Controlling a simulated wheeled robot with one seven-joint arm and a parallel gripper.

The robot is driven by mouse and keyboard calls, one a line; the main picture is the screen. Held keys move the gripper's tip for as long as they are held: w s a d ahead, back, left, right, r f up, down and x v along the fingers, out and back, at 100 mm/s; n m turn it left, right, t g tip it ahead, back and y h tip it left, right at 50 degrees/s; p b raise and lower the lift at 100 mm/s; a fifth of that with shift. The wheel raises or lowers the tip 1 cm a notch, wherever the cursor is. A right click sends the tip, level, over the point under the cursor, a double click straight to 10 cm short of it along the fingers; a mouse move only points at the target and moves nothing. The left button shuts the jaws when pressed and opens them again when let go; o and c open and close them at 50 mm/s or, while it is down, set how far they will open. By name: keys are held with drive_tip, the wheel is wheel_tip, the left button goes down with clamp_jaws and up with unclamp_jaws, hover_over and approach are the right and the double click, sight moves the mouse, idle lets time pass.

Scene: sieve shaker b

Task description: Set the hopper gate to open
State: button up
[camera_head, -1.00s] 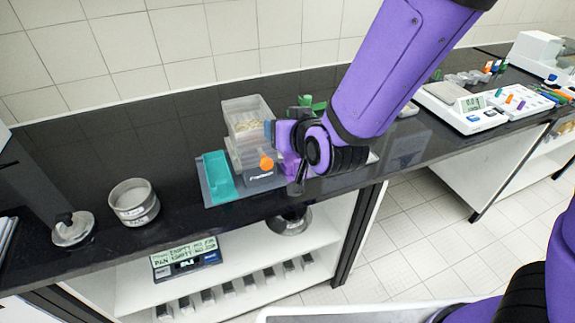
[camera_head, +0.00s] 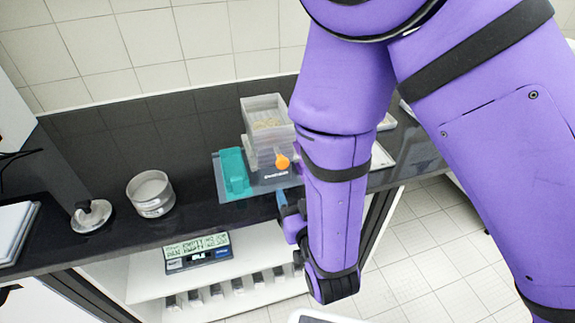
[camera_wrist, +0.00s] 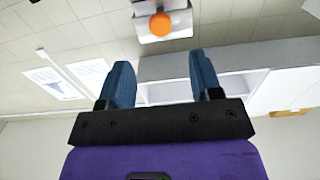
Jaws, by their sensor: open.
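The hopper (camera_head: 268,125) is a clear box with pale grains in it, standing on the black bench in the head view. In the wrist view the orange knob (camera_wrist: 160,23) is at the top centre, on a pale grey body, beyond the fingertips. My gripper (camera_wrist: 162,65) is open, with nothing between its two blue fingers. In the head view my gripper (camera_head: 284,202) is low at the bench's front edge, below the knob and apart from it, partly hidden by my arm.
A sieve pan (camera_head: 151,193) and a round metal piece (camera_head: 91,215) stand further left. A display unit (camera_head: 198,251) is on the shelf below. The bench edge is close to my gripper.

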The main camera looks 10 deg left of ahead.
sight(283, 165)
drive_tip(key=x, duration=0.9)
drive_tip(key=shift+w, duration=0.15)
